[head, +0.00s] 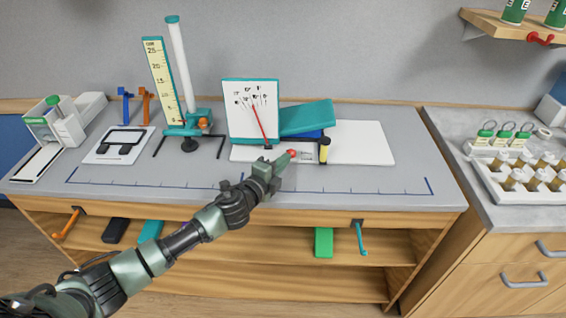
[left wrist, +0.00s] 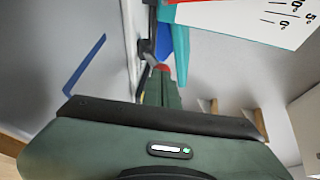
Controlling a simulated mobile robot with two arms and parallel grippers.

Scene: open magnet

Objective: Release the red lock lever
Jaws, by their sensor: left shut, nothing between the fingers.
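A small red part (head: 293,152), which looks like the red lock lever, sits at the front of the white base of the dial apparatus. My left gripper (head: 286,156) is shut and empty, with its fingertips right at this part. In the left wrist view, the red part (left wrist: 163,67) shows just beyond the shut fingertips (left wrist: 158,76). I cannot tell whether they touch it, and the fingers hide some of it. The white dial board (head: 250,95) with a red needle stands behind it. My right gripper is not in view.
A teal block (head: 307,118) and a yellow-and-black post (head: 324,150) are close by on the right. A tall scale stand (head: 160,80) is at the left. The white plate (head: 365,143) has free room at its right. The front of the grey bench (head: 370,185) is clear.

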